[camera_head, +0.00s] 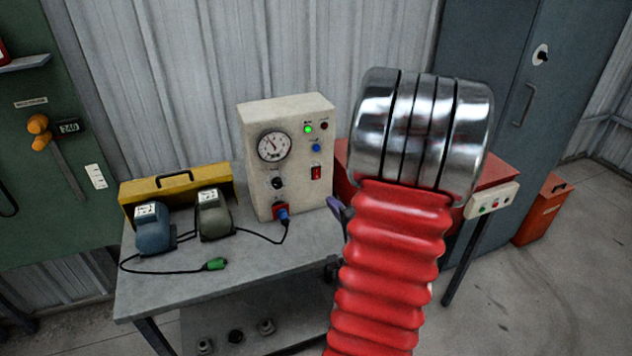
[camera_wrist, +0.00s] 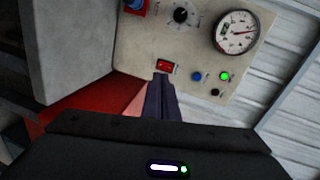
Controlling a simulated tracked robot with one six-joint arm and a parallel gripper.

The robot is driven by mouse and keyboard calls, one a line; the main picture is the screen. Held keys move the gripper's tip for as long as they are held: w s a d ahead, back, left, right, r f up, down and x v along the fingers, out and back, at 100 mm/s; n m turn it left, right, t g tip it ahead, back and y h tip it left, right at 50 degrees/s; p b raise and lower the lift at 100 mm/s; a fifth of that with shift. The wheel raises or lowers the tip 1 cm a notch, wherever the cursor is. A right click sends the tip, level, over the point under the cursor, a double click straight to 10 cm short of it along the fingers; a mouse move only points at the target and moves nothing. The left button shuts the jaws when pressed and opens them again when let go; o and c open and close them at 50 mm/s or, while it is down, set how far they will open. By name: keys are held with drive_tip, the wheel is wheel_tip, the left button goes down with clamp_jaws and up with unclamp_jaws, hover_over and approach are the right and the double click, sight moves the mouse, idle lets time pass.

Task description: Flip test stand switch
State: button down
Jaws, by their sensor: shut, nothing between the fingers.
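The test stand is a cream box (camera_head: 250,120) standing on a grey bench. Its red rocker switch (camera_head: 315,173) is at the lower right of the front panel; in the wrist view the switch (camera_wrist: 165,65) is just beyond my fingertips. My gripper (camera_wrist: 160,78) is shut and empty, pointing at the panel by the switch. I cannot tell whether the tips touch it. In the head view my arm hides most of the gripper. The green lamp (camera_head: 308,129) is lit, and the gauge (camera_head: 274,146) has its needle off to one side.
Two motors, blue (camera_head: 153,230) and olive (camera_head: 213,214), stand on the bench (camera_head: 250,262) left of the box, with a yellow case (camera_head: 178,184) behind. A cable runs to the blue plug (camera_head: 282,216); a loose green connector (camera_head: 215,264) lies in front. A red table (camera_head: 495,172) stands right.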

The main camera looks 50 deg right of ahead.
sight(316, 177)
drive_tip(key=shift+s+d+f+m+t, duration=0.1)
drive_tip(key=shift+s+d+m+t, duration=0.05)
drive_tip(key=shift+s+m, duration=0.3)
drive_tip(key=shift+s+d+m+t, duration=0.1)
drive_tip(key=shift+s+m+t, duration=0.05)
drive_tip(key=shift+s+m, duration=0.3)
drive_tip(key=x, duration=1.4)
drive_tip(key=shift+d, duration=0.1)
drive_tip(key=shift+w+d+f, duration=0.15)
drive_tip(key=shift+w+d, duration=0.1)
drive_tip(key=shift+w, duration=0.05)
drive_tip(key=shift+a+f, duration=0.1)
drive_tip(key=shift+f, duration=0.05)
